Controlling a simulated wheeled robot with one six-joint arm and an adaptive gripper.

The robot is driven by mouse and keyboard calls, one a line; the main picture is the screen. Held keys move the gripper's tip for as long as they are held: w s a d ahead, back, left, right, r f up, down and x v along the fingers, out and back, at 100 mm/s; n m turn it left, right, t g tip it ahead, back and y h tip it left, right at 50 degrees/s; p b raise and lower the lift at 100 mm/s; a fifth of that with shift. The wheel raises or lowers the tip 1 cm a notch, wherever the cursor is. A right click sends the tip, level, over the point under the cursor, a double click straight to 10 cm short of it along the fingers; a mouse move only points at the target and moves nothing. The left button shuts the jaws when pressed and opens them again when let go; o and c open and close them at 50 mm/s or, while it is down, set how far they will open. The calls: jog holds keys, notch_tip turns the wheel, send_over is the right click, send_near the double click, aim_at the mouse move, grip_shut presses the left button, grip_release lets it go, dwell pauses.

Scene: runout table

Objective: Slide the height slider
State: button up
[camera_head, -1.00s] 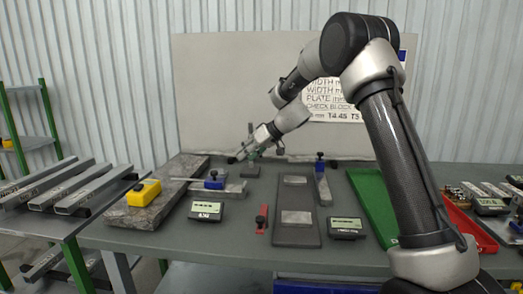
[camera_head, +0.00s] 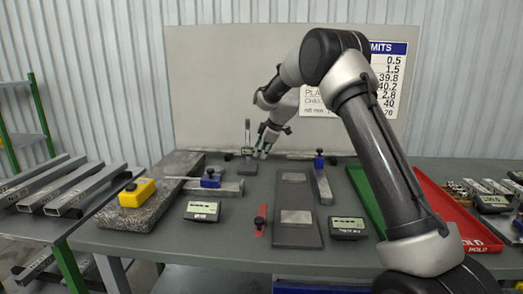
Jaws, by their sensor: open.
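A small upright height gauge stands at the back of the table, with a thin vertical column and a dark square base (camera_head: 247,168). Its height slider (camera_head: 247,152), a small dark block with a greenish face, sits low on the column. My gripper (camera_head: 260,154) is just to the right of the slider, pointing down, with its jaws open. At this size I cannot tell whether a finger touches the slider.
A granite slab (camera_head: 140,205) with a yellow box (camera_head: 137,193) is on the left. A dark plate (camera_head: 292,226), green tray (camera_head: 366,200) and red tray (camera_head: 460,215) are to the right.

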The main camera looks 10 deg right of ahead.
grip_shut()
jog(key=shift+f, duration=2.55)
grip_release()
jog(key=shift+r, duration=0.1)
jog(key=v, duration=1.1)
jog(key=shift+s+r, duration=0.15)
jog(key=shift+r, duration=0.2)
